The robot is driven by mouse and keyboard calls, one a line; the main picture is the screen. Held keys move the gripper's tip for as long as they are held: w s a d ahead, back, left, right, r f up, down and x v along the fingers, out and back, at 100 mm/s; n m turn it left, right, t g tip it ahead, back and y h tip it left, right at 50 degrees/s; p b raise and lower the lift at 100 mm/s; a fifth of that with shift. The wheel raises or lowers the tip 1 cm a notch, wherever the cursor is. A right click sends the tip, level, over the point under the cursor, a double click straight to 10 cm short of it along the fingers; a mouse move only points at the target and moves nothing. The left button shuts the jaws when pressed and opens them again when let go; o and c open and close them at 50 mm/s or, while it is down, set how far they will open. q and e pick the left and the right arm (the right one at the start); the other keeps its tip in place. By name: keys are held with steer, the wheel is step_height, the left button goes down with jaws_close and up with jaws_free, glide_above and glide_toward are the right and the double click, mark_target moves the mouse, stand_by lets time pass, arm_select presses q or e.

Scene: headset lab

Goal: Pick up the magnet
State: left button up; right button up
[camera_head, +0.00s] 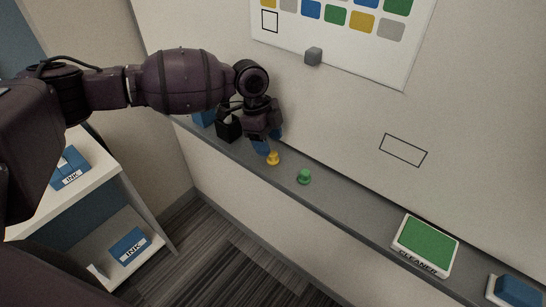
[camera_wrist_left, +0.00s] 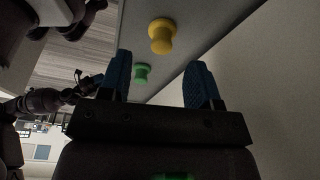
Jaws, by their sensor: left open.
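A yellow knob-shaped magnet (camera_head: 273,158) stands on the grey ledge under the whiteboard. A similar green one (camera_head: 304,176) stands to its right. My left gripper (camera_head: 268,146) is open and empty, with blue finger pads pointing down just behind and left of the yellow magnet. In the left wrist view, the yellow magnet (camera_wrist_left: 162,36) is beyond the open fingers (camera_wrist_left: 160,78), apart from them. The green magnet (camera_wrist_left: 141,73) shows between the fingers, farther off. A dark arm end (camera_wrist_left: 82,85) at the left of this view seems to be my right one; its jaws are unclear.
A white shelf (camera_head: 100,190) with ink boxes stands at left.

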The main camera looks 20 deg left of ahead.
mark_target(273, 153)
arm_select(q)
steer(key=x, duration=0.4)
steer(key=shift+w+f, duration=0.1)
steer(key=shift+f, duration=0.3)
steer(key=c, duration=0.9)
